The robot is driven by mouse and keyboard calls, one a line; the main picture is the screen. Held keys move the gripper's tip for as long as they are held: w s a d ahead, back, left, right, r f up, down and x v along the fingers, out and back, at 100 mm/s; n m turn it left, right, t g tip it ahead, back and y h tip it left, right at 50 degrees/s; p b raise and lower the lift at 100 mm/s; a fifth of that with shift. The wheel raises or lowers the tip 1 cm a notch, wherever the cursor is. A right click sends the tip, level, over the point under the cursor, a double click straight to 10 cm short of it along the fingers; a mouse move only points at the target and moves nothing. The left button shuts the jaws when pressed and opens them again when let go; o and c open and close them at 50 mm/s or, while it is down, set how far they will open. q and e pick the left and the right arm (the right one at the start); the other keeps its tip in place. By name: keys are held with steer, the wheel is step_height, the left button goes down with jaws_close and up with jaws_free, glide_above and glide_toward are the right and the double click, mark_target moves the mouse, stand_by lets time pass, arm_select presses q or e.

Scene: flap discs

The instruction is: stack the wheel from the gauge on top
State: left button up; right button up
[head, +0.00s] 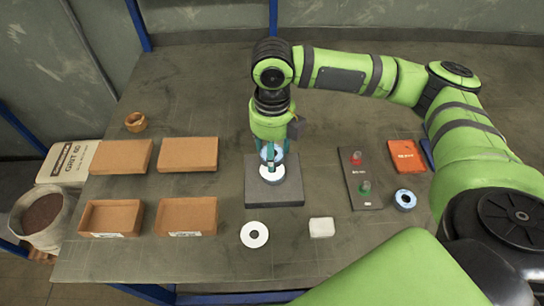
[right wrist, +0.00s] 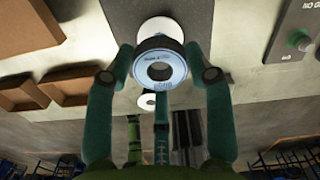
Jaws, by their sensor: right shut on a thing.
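My right gripper (head: 271,157) is shut on a wheel (right wrist: 161,68) with a pale blue label and a dark centre hole. In the head view it is over the dark square plate (head: 288,196), just above a white round piece (head: 271,175) on that plate. The white piece also shows behind the wheel in the right wrist view (right wrist: 160,28). I cannot tell whether the wheel touches it. The gauge (head: 357,188), a grey panel with a red and a green knob, lies to the right with no wheel on it. My left gripper is not in view.
Another blue-labelled wheel (head: 404,200) lies beside the gauge. A white disc (head: 254,235) and a pale block (head: 321,228) lie in front of the plate. Several brown boxes (head: 188,154) stand at left, with a tape roll (head: 135,122) behind. An orange booklet (head: 407,155) lies at right.

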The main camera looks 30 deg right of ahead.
steer(key=shift+f+p, duration=0.35)
steer(key=shift+f, duration=1.65)
steer(key=shift+f, duration=0.1)
steer(key=o, duration=1.2)
step_height(320, 180, up, 12)
steer(key=b, duration=0.1)
steer(key=shift+b, duration=0.3)
